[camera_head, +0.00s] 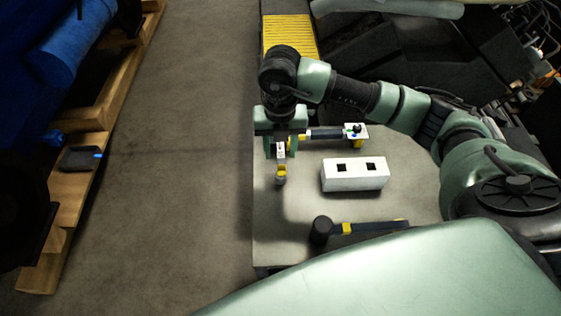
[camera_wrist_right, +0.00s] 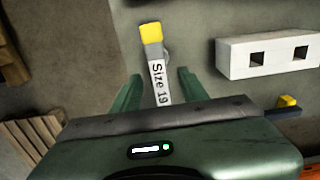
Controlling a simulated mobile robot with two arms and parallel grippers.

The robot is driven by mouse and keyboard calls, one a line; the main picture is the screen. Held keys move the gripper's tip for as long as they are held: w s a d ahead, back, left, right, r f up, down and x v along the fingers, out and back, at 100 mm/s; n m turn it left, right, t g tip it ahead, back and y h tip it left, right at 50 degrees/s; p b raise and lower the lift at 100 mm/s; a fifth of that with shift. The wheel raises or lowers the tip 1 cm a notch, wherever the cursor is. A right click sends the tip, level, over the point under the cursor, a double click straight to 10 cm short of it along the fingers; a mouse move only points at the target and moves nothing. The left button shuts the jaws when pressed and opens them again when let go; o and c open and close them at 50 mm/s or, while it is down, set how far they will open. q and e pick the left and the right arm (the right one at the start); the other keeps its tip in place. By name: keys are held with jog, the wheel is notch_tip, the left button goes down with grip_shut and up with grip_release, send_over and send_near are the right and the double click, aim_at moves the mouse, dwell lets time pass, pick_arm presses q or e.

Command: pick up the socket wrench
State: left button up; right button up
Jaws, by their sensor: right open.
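The socket wrench (camera_head: 281,173) is under my right gripper at the table's left side in the head view. It has a yellow part and a white label; the label reads "Size 19" on the wrench (camera_wrist_right: 157,78) in the right wrist view. My right gripper (camera_head: 281,150) is open above it. In the right wrist view the wrench lies between the two fingers of the gripper (camera_wrist_right: 158,88), with a gap on each side. Its near end is hidden by the gripper body. My left gripper is not in view.
A wooden pallet (camera_head: 62,213) stands left across open floor (camera_head: 180,170).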

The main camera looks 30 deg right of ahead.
notch_tip(320, 180, down, 4)
jog(key=shift+w+d+p, duration=0.1)
jog(key=shift+p, duration=0.45)
grip_shut()
jog(key=shift+r, duration=0.1)
dwell(0.9)
